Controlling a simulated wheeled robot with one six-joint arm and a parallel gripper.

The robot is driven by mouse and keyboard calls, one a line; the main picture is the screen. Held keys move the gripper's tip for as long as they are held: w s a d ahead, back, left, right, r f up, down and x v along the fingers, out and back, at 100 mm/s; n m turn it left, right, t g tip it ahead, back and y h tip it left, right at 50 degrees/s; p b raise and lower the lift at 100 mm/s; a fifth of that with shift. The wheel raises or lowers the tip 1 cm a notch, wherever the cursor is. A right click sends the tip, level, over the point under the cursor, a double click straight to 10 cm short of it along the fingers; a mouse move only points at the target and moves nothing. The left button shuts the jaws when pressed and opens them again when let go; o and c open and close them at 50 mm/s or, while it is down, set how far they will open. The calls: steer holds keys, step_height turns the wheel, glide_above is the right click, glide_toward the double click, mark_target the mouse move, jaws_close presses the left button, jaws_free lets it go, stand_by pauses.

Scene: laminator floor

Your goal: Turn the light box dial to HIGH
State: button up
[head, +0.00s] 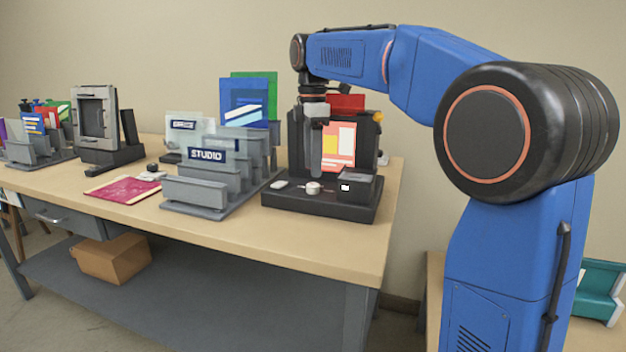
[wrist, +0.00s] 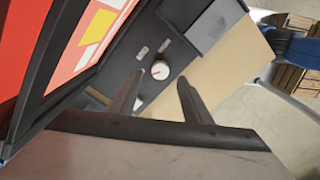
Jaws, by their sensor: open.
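The light box (head: 320,203) is a black unit near the right end of the table, with a backlit poster panel (head: 338,145) at its back. Its dial (head: 313,188) is a small white round knob on the front of the base. In the wrist view the dial (wrist: 160,70) shows a red pointer mark, with two small labels beside it too small to read. My gripper (wrist: 160,88) is open and empty, its two fingertips apart and just short of the dial in that view. In the head view my gripper (head: 316,150) hangs in front of the poster, above the dial.
A grey block (head: 356,185) stands on the base right of the dial, and a small white item (head: 279,185) lies to its left. Grey racks with a STUDIO sign (head: 207,155) stand left of the light box. The table (head: 330,235) is bare in front.

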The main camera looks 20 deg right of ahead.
mark_target(313, 184)
steer(key=shift+f, duration=2.55)
steer(key=shift+c, duration=0.4)
steer(key=c, duration=1)
